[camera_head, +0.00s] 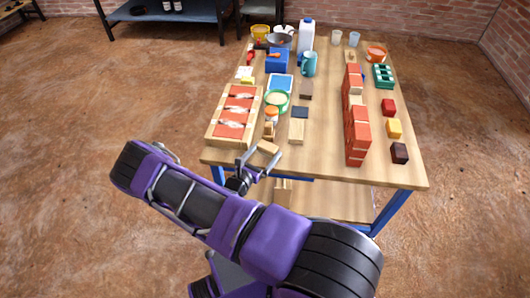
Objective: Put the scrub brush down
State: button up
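My gripper (260,158) is at the front left edge of the wooden table (310,165). A small tan wooden block shape, which looks like the scrub brush (268,147), sits between its fingertips. The fingers appear closed on its sides. Its bristles cannot be made out. I cannot tell whether its underside touches the tabletop.
A wooden tray with red bricks (217,128) is just left. An orange-lidded jar (271,115) and a wooden block (296,131) stand beyond. A red brick wall (357,135) rises right. Bare tabletop (318,160) lies between the gripper and wall.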

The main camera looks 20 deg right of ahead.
jog(key=shift+r, duration=0.1)
jog(key=shift+s+a+r, duration=0.1)
jog(key=shift+a, duration=0.1)
jog(key=v, duration=1.1)
jog(key=shift+s+a+p, duration=0.2)
jog(key=shift+s+p, duration=0.05)
jog(key=shift+p, duration=0.2)
